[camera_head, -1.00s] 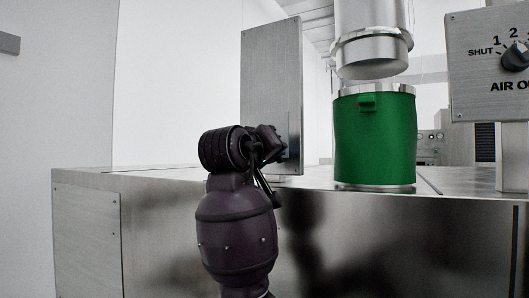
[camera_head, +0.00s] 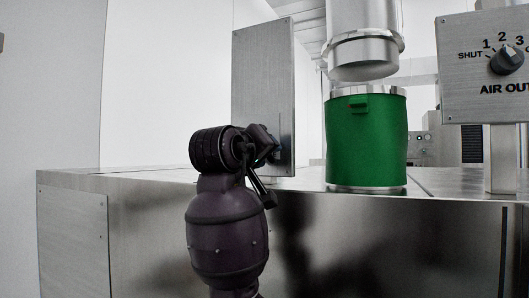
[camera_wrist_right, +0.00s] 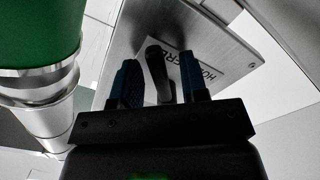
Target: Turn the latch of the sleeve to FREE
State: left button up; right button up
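The grey metal plate (camera_head: 263,90) stands left of the green sleeve (camera_head: 366,142) in the head view. In the right wrist view the plate (camera_wrist_right: 222,50) carries the black latch lever (camera_wrist_right: 158,66) and partly hidden lettering, with "FREE" and "HO" showing. My right gripper (camera_wrist_right: 160,80) is open, with one blue-padded finger on each side of the lever. A gap shows beside the lever; I cannot tell whether either finger touches it. My left gripper is out of view.
A steel pipe (camera_head: 362,35) hangs over the sleeve, with a gap between them. An "AIR OUT" panel with a dial (camera_head: 507,60) is at the right. The sleeve and plate stand on a metal bench (camera_head: 140,178). The bench top left of the plate is clear.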

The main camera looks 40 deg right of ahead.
jog(key=b+v, duration=0.2)
jog(key=v, duration=0.8)
jog(key=shift+a, duration=0.4)
jog(key=shift+s, duration=0.1)
